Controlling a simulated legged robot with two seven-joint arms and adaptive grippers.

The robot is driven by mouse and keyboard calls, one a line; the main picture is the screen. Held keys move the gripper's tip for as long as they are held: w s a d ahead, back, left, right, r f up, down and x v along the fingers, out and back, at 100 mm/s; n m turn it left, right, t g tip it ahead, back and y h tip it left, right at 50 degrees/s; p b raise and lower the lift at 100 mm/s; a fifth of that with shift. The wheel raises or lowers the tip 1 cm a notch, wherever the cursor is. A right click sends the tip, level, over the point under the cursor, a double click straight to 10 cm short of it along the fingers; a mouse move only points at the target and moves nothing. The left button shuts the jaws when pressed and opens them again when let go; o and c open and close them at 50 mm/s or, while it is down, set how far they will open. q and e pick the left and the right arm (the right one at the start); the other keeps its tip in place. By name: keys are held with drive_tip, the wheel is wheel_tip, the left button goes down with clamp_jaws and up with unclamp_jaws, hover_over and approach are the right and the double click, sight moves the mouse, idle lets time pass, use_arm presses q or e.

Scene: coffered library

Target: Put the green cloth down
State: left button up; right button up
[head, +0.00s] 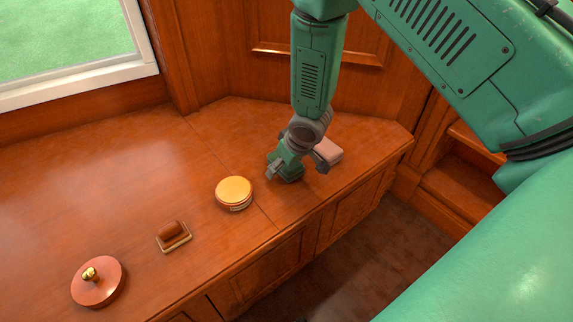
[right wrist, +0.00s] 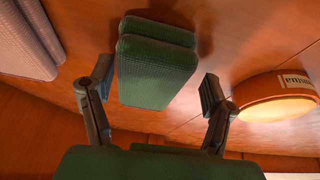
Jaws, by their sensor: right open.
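The green cloth (head: 291,174) is a folded, thick pad lying on the wooden counter top near its right end. In the right wrist view the cloth (right wrist: 157,68) shows two stacked folds with a woven texture, and its shadow falls on the wood. My right gripper (head: 296,167) is over the cloth, with its fingers spread to either side. In the right wrist view my right gripper (right wrist: 157,95) is open, with a gap between each finger and the cloth. The gripper partly hides the cloth in the head view. My left gripper is not in view.
A pink folded cloth (head: 327,152) lies just right of the green one. A round yellow-lidded tin (head: 234,192) stands to the left, then a small brown-handled item (head: 173,236) and a red round lid with a brass knob (head: 98,281). The counter's front edge is close.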

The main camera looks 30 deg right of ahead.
drive_tip(key=shift+r, duration=0.25)
drive_tip(key=s+d+r+p, duration=0.1)
drive_tip(key=r, duration=0.1)
drive_tip(key=s+d+r+p, duration=0.1)
drive_tip(key=r, duration=0.1)
drive_tip(key=s+r+p, duration=0.1)
drive_tip(key=r+p, duration=0.1)
drive_tip(key=r, duration=0.1)
drive_tip(key=shift+s+d, duration=0.1)
drive_tip(key=shift+d, duration=0.3)
drive_tip(key=p+v, duration=0.2)
drive_tip(key=v, duration=0.4)
drive_tip(key=s+a+f+g, duration=0.2)
drive_tip(key=s+f, duration=0.5)
drive_tip(key=s, duration=0.5)
drive_tip(key=s+a+f+g, duration=0.1)
drive_tip(key=s+a+f, duration=0.2)
drive_tip(key=s+f, duration=0.5)
drive_tip(key=s, duration=0.4)
drive_tip(key=shift+s+a+m+g, duration=0.35)
drive_tip(key=shift+s+m+g, duration=0.05)
drive_tip(key=shift+d, duration=0.1)
wheel_tip(320, 180, up, 6)
drive_tip(key=p, duration=0.5)
drive_tip(key=shift+w+f, duration=0.1)
drive_tip(key=shift+f, duration=0.1)
